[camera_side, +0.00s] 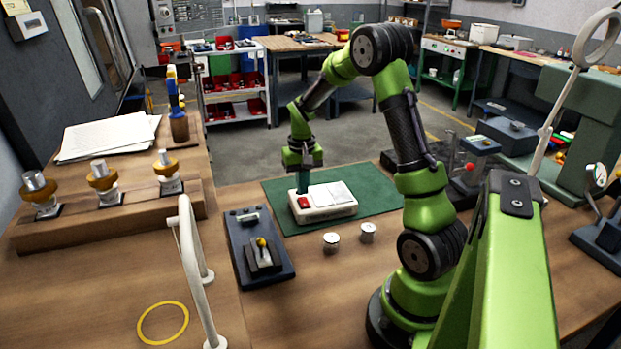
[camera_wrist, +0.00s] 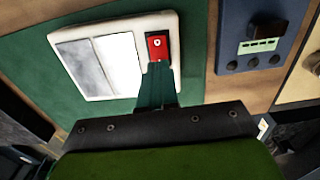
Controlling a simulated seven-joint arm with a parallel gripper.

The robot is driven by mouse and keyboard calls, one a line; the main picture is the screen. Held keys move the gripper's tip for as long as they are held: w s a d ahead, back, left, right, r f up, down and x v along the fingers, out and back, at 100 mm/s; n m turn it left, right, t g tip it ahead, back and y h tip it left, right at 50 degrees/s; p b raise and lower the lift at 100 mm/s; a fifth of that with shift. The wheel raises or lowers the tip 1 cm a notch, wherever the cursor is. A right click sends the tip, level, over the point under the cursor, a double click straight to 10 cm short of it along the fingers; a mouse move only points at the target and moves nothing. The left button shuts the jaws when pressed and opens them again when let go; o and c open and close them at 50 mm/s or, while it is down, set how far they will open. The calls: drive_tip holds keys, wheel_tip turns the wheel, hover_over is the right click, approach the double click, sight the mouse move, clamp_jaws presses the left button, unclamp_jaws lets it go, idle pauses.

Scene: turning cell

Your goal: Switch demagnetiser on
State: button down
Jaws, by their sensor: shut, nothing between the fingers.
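The demagnetiser is a white box (camera_side: 330,212) with two pale plates on top, lying on the green mat (camera_side: 385,199). It also shows in the wrist view (camera_wrist: 95,33). Its red switch (camera_side: 303,202) is at the box's left end in the side view and carries a white mark in the wrist view (camera_wrist: 157,44). My gripper (camera_side: 303,190) is shut and empty, pointing down at the switch. In the wrist view its fingertips (camera_wrist: 160,66) are at the switch's near edge. I cannot tell whether they touch it. The switch position is unclear.
A dark blue instrument (camera_side: 259,247) with knobs lies left of the mat. Two small metal cylinders (camera_side: 331,241) stand in front of the box. A white curved handle (camera_side: 190,265) rises at the front left. Tool holders (camera_side: 103,184) stand on a wooden block at left.

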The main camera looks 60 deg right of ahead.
sight(303, 198)
drive_tip(key=shift+f, duration=0.9)
idle(0.4)
drive_tip(key=shift+r, duration=3.55)
